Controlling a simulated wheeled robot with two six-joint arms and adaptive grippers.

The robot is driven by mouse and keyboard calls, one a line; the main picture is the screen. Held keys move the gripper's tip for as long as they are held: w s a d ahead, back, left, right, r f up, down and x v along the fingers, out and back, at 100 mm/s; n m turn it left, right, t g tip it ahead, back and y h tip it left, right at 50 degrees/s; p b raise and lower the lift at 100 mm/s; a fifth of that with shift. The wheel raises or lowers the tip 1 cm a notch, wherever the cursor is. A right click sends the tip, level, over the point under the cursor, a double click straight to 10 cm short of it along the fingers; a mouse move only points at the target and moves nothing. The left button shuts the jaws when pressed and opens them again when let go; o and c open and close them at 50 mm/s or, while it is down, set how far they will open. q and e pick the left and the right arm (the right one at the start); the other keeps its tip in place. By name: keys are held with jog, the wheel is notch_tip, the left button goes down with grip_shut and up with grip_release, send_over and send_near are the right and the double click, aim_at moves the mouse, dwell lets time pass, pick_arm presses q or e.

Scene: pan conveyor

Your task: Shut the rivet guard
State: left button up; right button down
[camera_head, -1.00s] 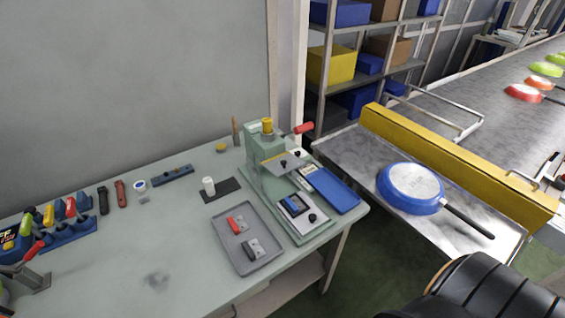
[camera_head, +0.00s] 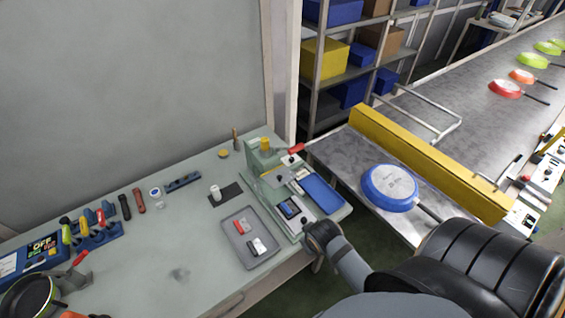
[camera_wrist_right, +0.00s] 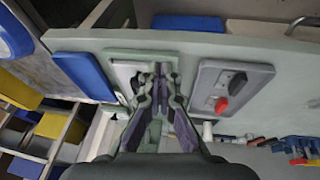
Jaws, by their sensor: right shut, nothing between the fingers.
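The green rivet press (camera_head: 262,158) stands on the bench's right end, with a yellow cap on top and a red-handled lever. Its guard (camera_head: 279,177), a pale panel with a yellow edge, sits at the front of the press above the green base; its exact angle is hard to tell. My right gripper (camera_head: 312,229) is at the bench's front edge, just in front of the base. In the right wrist view the gripper (camera_wrist_right: 162,72) is shut and empty, its fingers pointing toward the press, which they partly hide. My left gripper is out of view.
A grey tray (camera_head: 265,264) with red and black parts lies left of the base, a blue tray (camera_head: 322,194) right of it. A blue pan (camera_head: 389,187) rests on the conveyor end. Tools stand at the bench's left; the middle front is mostly clear.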

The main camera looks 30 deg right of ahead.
jog(key=w+d+r+t+h+p, duration=0.1)
jog(key=w+d+r+t, duration=0.15)
jog(key=r, duration=0.45)
jog(key=w+d+r+t+h+p, duration=0.1)
jog(key=w+d+r+t, duration=0.2)
jog(key=r, duration=0.4)
jog(key=w+a+r+n+t+y, duration=0.1)
jog(key=w+a+r+t+y, duration=0.25)
jog(key=w, duration=0.25)
jog(key=b, duration=0.5)
send_over(283, 184)
jog(key=f, duration=0.2)
jog(key=w+f+y, duration=0.1)
jog(key=shift+a+f+t, duration=0.15)
jog(key=shift+f+t, duration=0.15)
jog(key=shift+f, duration=0.05)
jog(key=shift+s+f+p, duration=0.15)
jog(key=shift+f+p, duration=0.1)
jog(key=shift+f, duration=0.35)
jog(key=shift+s+f+p, duration=0.15)
jog(key=shift+f+p, duration=0.1)
jog(key=shift+f, duration=0.35)
jog(key=shift+s+f, duration=0.15)
jog(key=shift+f, duration=0.3)
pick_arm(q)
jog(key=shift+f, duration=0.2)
pick_arm(e)
jog(key=shift+f, duration=0.1)
